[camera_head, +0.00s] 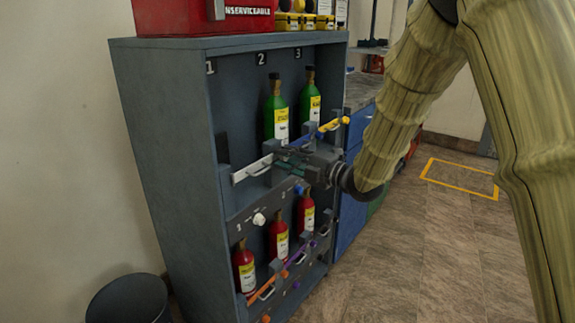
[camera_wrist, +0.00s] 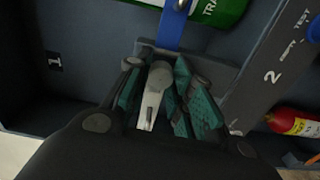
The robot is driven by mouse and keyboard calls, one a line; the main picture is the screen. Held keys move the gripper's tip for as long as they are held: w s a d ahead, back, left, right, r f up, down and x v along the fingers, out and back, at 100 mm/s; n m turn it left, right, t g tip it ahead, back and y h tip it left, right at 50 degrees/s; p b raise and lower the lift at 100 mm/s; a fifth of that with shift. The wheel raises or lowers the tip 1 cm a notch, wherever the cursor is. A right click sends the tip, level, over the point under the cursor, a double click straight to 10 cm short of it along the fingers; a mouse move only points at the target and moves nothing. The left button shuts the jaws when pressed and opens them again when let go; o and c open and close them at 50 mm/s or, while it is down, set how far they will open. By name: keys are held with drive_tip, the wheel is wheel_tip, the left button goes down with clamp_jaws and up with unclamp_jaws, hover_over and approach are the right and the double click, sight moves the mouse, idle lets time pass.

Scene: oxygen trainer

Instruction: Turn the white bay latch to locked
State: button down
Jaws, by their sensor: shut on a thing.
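The white bay latch (camera_head: 252,170) is a pale bar with a loop handle, lying across the front of the upper bay marked 1 in the head view. My gripper (camera_head: 284,160) is at the bar's right end. In the wrist view, my gripper (camera_wrist: 160,100) has its teal finger pads on both sides of a pale lever (camera_wrist: 152,98), part of the white latch, and is shut on it. The fingers hide part of the lever and its pivot.
Green bottles (camera_head: 276,112) stand in upper bays 2 and 3, behind blue and yellow latches (camera_head: 334,125). Red bottles (camera_head: 244,267) stand below, with an orange latch (camera_head: 267,288). A white knob (camera_head: 259,219) is on the middle panel.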

drive_tip(key=shift+f+n, duration=0.1)
drive_tip(key=shift+n, duration=0.3)
drive_tip(key=c, duration=1.2)
unclamp_jaws()
drive_tip(key=shift+c, duration=0.2)
drive_tip(key=shift+d, duration=0.1)
drive_tip(key=v, duration=1.2)
